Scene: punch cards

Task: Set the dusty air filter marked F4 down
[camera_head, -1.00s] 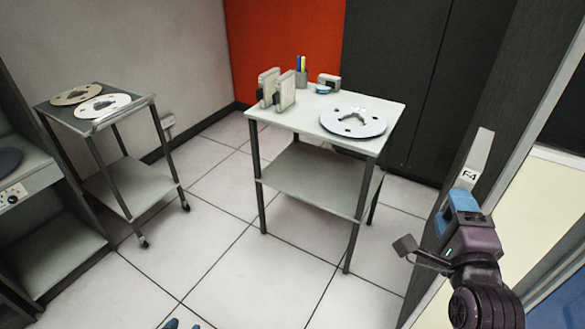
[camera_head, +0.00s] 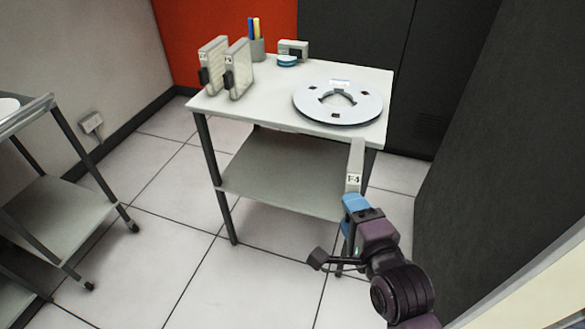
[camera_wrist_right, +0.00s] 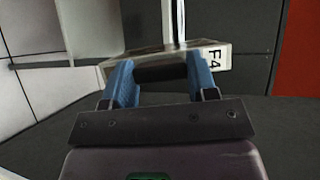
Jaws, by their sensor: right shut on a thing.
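The air filter marked F4 (camera_head: 355,165) is a thin pale panel, held upright and seen edge-on in the head view, in front of the table's front right corner. My right gripper (camera_head: 354,203), with blue fingers, is shut on it near the F4 label. In the right wrist view the blue fingers (camera_wrist_right: 163,82) close on a dark handle of the filter (camera_wrist_right: 217,57), whose label shows at the right. The white table (camera_head: 245,105) stands just beyond the filter. My left gripper is not in view.
On the table, two similar filters (camera_head: 238,70) stand at the left, with a pen cup (camera_head: 257,49), a blue round item (camera_head: 287,61) and a small grey device (camera_head: 293,48) behind. Free surface shows in the middle. A trolley (camera_head: 60,215) stands left.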

